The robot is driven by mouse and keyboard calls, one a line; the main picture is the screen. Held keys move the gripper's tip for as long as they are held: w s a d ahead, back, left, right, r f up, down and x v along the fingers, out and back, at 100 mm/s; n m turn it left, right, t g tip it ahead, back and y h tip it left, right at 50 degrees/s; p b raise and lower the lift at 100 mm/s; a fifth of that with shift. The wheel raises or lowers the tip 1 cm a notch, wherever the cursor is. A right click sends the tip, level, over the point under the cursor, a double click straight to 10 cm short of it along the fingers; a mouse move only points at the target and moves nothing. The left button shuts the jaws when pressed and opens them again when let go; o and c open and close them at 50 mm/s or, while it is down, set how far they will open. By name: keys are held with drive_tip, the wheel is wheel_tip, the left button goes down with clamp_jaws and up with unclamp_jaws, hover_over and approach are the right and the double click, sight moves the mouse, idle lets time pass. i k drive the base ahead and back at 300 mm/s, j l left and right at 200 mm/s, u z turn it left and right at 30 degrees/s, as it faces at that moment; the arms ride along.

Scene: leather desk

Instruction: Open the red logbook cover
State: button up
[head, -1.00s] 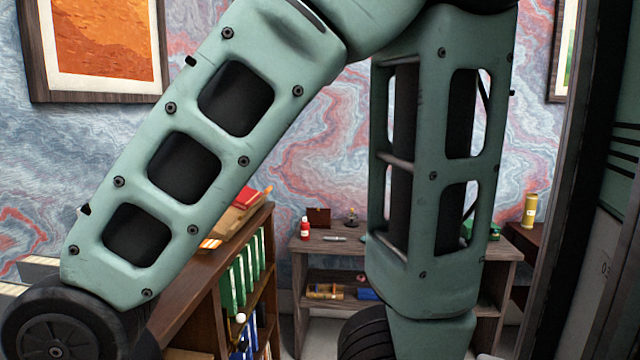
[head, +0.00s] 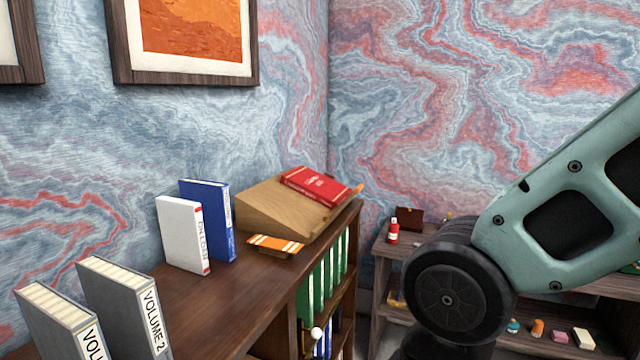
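The red logbook (head: 316,184) lies closed on a slanted wooden stand (head: 283,209) at the far end of the dark wooden bookcase top. Its red cover faces up with pale lettering on it. My green arm crosses the right side of the head view, well to the right of the logbook. My gripper is out of view.
An orange striped item (head: 275,245) lies in front of the stand. A white book (head: 183,234), a blue book (head: 208,217) and grey volumes (head: 124,305) stand along the bookcase top (head: 215,300). A red bottle (head: 393,231) stands on a lower desk behind.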

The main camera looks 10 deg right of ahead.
sight(324, 185)
drive_tip(key=i+l+u, duration=0.15)
drive_tip(key=i+l, duration=1.75)
drive_tip(key=l, duration=0.1)
